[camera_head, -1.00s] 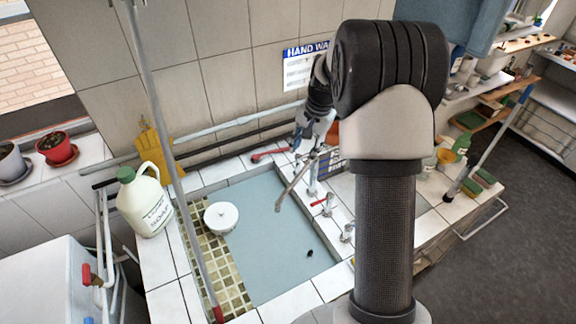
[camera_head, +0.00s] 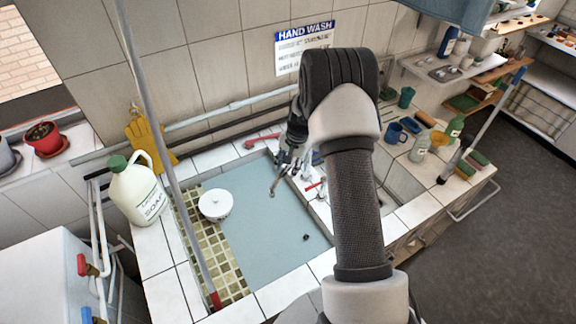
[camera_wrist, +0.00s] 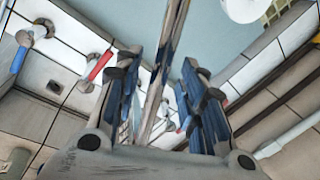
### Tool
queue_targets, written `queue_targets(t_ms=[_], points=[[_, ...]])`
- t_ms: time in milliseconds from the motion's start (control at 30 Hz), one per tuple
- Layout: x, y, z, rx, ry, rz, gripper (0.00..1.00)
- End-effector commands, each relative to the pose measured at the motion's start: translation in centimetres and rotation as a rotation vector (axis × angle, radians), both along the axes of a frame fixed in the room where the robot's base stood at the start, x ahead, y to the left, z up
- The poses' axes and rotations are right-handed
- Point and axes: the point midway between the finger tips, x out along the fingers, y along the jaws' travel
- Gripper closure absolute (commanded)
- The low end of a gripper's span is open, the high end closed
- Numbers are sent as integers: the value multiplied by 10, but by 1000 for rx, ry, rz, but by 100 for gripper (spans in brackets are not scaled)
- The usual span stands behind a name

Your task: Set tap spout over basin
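The metal tap spout (camera_head: 279,180) is a thin tube whose free end hangs over the blue basin (camera_head: 262,240) in the head view. In the wrist view the spout (camera_wrist: 172,45) runs between my fingers. My gripper (camera_head: 289,158) is at the spout's rear part, near the back edge of the basin. In the wrist view my gripper (camera_wrist: 160,82) is open, with one finger on each side of the spout and gaps visible between. The spout's base is hidden behind my gripper and arm.
A white bowl (camera_head: 215,205) stands on the basin's left side. Red-handled taps (camera_head: 262,140) (camera_head: 315,186) sit close to my gripper. A grey pole (camera_head: 165,150) crosses the left side, by a soap jug (camera_head: 135,190). Bottles and mugs (camera_head: 396,132) stand on the right.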

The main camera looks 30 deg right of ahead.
Motion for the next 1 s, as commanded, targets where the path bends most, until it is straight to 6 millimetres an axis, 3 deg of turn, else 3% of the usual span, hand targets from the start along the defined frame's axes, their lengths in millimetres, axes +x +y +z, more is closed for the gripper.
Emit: queue_targets(t_ms=[333, 867, 1000], points=[[1, 1, -4, 0, 0, 0, 63], [1, 0, -4, 0, 0, 0, 98], [1, 0, -4, 0, 0, 0, 100]])
